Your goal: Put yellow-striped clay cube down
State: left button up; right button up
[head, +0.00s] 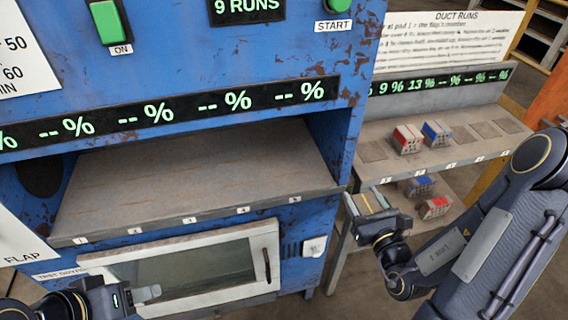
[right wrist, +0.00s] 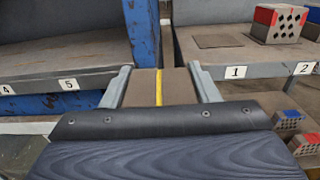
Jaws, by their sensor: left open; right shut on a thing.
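The yellow-striped clay cube (right wrist: 143,88) is between the fingers of my right gripper (right wrist: 163,84), which is shut on it. Its brown top with one yellow stripe shows in the right wrist view. In the head view the cube (head: 362,204) and my right gripper (head: 370,206) are in front of the gap between the blue machine's shelf (head: 200,212) and the right rack (head: 440,158). The cube's underside is hidden. My left gripper (head: 150,293) is open and empty at the lower left, in front of the machine's glass door.
The machine's numbered shelf is bare. On the rack's upper shelf stand a red-marked brick (head: 407,139) and a blue-marked brick (head: 436,133), beside empty dark pads. More bricks (head: 434,207) sit on its lower shelf. The glass door (head: 190,268) is below the machine shelf.

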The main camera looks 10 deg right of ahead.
jog(key=shift+m+h, duration=0.6)
jog(key=shift+h, duration=0.3)
jog(key=a+f, duration=0.2)
jog(key=f, duration=0.2)
jog(key=w+a+f, duration=0.1)
jog(key=a+f, duration=0.1)
jog(key=f, duration=0.2)
jog(key=w+a+f, duration=0.1)
jog(key=a+f, duration=0.1)
jog(key=f, duration=0.2)
jog(key=shift+w+a, duration=0.2)
jog(key=shift+a, duration=0.1)
jog(key=shift+r, duration=0.1)
jog(key=shift+r, duration=0.1)
